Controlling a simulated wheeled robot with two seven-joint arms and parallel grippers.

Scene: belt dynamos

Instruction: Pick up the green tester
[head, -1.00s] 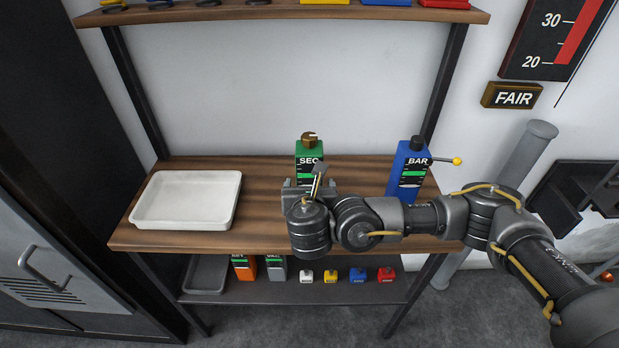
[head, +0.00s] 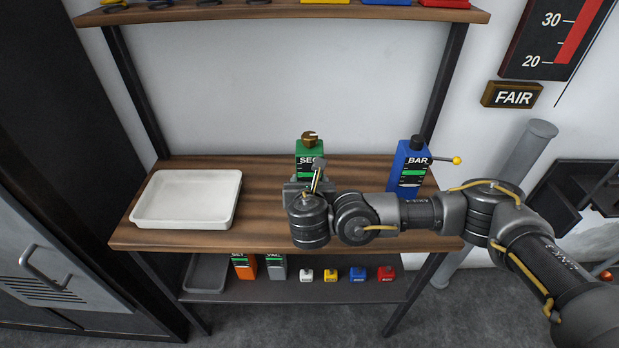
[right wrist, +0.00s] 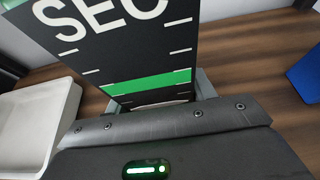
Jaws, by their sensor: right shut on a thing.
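The green tester (head: 309,148), marked SEC with a brown knob on top, stands upright on the wooden shelf. Its dark front face (right wrist: 130,50) with a green bar fills the upper part of the right wrist view. My right gripper (head: 309,184) is at the tester's front and shut on its lower part. My wrist hides the tester's lower front in the head view, so I cannot see whether its base touches the shelf. My left gripper is not in view.
A white tray (head: 143,214) sits on the shelf to the left. A blue tester (head: 399,189) marked BAR, with a yellow-tipped lever, stands to the right. The lower shelf (head: 330,292) holds several small items. An upper shelf (head: 200,16) is overhead.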

